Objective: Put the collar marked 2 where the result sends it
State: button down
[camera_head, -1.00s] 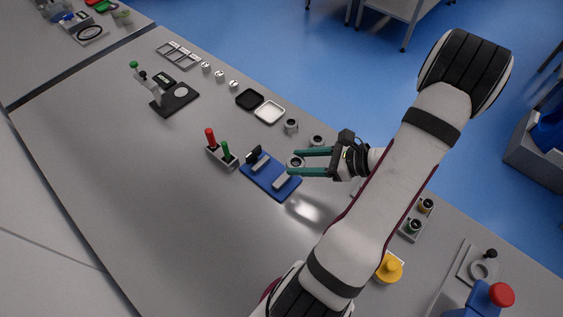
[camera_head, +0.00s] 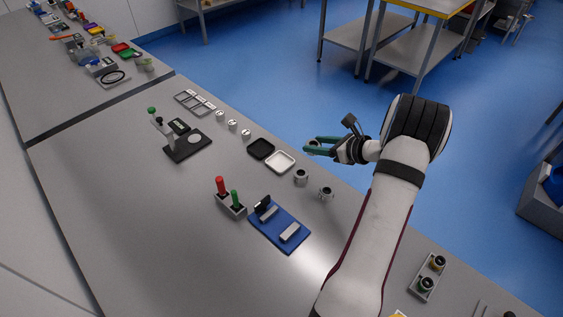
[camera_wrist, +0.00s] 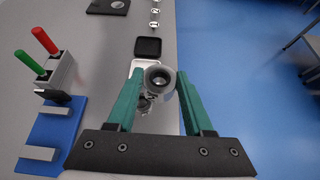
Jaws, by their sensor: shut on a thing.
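My gripper (camera_head: 314,147) is shut on a grey metal collar (camera_wrist: 159,78), held between the green fingertips above the far edge of the table, near the white tray. In the wrist view my gripper (camera_wrist: 160,85) has the collar's bore facing the camera; no number on it is readable. Two other grey collars (camera_head: 301,176) (camera_head: 326,193) stand on the table near its edge. A black square tray (camera_head: 261,149) and a white square tray (camera_head: 280,162) lie side by side. A rack (camera_head: 232,211) holds a red-handled gauge (camera_head: 221,186) and a green-handled gauge (camera_head: 235,199).
A blue fixture (camera_head: 279,227) with two grey blocks lies in front of the collars. Further left are a black measuring stand (camera_head: 187,147), several-slot grey tray (camera_head: 194,103) and small numbered pieces (camera_head: 232,125).

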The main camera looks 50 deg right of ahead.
jog(key=w+a+f, duration=0.1)
jog(key=w+f, duration=0.1)
jog(key=w, duration=0.1)
jog(key=w+a+f, duration=0.1)
jog(key=w+f, duration=0.1)
jog(key=w, duration=0.1)
jog(key=w+a+f, duration=0.1)
jog(key=w+f, duration=0.1)
jog(key=w, duration=0.2)
jog(key=shift+f, duration=2.15)
jog(key=shift+c, duration=1.4)
grip_release()
jog(key=shift+f, duration=0.15)
